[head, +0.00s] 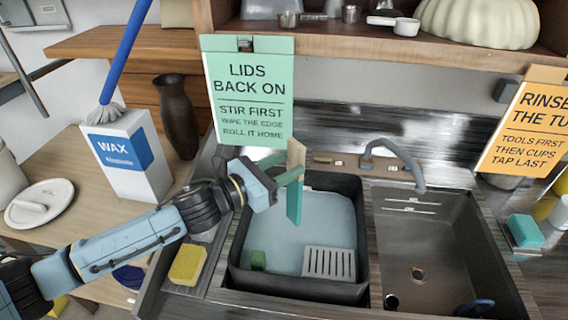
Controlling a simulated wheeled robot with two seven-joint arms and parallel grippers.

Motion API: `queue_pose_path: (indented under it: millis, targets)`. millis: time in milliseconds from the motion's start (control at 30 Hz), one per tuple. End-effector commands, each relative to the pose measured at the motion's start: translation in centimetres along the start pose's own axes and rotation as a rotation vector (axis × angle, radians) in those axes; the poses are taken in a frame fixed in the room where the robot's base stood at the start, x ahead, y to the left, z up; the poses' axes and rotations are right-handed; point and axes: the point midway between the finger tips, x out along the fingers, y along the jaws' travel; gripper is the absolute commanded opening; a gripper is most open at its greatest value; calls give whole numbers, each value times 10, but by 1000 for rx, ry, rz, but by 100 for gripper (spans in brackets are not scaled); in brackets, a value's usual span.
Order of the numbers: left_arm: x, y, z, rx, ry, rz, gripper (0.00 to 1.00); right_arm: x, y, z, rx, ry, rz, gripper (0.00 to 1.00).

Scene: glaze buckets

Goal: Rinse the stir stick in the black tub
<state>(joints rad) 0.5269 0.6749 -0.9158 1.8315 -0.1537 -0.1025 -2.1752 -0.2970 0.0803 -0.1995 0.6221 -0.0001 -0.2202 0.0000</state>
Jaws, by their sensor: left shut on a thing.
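The stir stick (295,202) is a flat stick with a bare wooden top and a teal-green lower part. My left gripper (286,179) is shut on it and holds it upright, low end down, over the black tub (240,245). The black tub sits in the left basin area and holds pale blue water (310,225). The stick's lower end shows in front of the water; I cannot tell whether it touches the surface. My right gripper is not in view.
The faucet (400,160) stands behind the empty right basin (425,235). A yellow sponge (188,265) lies left of the tub. A green sign (248,95) hangs behind my gripper.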

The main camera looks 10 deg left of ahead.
Motion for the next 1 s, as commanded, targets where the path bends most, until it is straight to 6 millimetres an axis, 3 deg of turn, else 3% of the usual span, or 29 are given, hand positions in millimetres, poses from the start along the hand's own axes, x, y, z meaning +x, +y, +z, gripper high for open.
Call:
queue_pose_path:
  millis: [1000]
  targets:
    - [0, -1, -106, -1, -2, -1, 9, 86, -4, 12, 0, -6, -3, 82]
